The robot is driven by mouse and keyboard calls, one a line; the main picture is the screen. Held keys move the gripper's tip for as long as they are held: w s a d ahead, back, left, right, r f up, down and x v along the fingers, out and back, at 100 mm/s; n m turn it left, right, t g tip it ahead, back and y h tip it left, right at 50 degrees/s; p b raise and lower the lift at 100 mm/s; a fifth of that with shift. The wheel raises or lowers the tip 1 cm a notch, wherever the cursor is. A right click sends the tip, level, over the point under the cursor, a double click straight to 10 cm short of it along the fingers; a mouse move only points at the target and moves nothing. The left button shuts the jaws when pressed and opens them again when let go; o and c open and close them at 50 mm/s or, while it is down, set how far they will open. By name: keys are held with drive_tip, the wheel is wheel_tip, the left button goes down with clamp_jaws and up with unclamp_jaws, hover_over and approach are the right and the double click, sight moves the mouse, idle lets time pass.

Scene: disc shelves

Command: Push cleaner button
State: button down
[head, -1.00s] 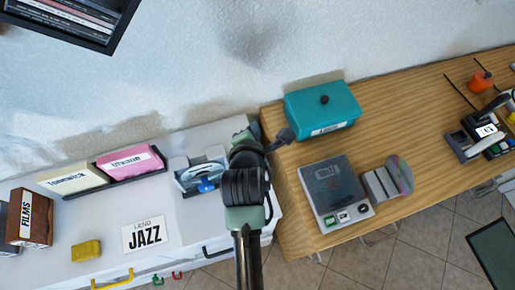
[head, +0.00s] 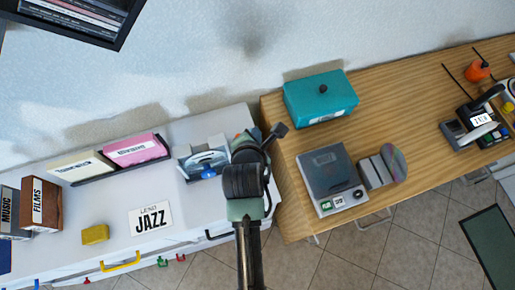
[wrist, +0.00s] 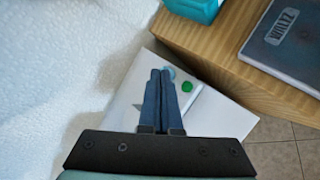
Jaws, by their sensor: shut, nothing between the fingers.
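In the wrist view, my gripper (wrist: 160,72) is shut and empty, its two dark blue fingers side by side. The fingertips overlap a pale panel with a round green button (wrist: 187,87) just right of them and a bluish button (wrist: 170,72), partly hidden, at the tips. I cannot tell whether the fingers touch the panel. In the head view, part of this panel (head: 242,138) shows behind my wrist, at the right end of the white cabinet. My wrist hides the fingertips there. A grey device with a disc (head: 205,160) and a blue part stands just left of it.
A JAZZ sign (head: 150,218) and a yellow block (head: 95,234) lie on the white cabinet (head: 190,212). A wall runs behind.

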wheel_tip(320, 180, down, 7)
drive_tip(key=b, duration=0.6)
drive_tip(key=shift+f+b, duration=0.15)
drive_tip(key=shift+b, duration=0.2)
drive_tip(key=shift+f, duration=0.35)
idle(1.1)
drive_tip(key=shift+f, duration=0.4)
drive_tip(key=shift+f+b, duration=0.35)
drive_tip(key=shift+f, duration=0.15)
idle(0.7)
drive_tip(key=shift+r, duration=0.15)
drive_tip(key=shift+r+p, duration=0.75)
drive_tip(key=shift+p, duration=0.25)
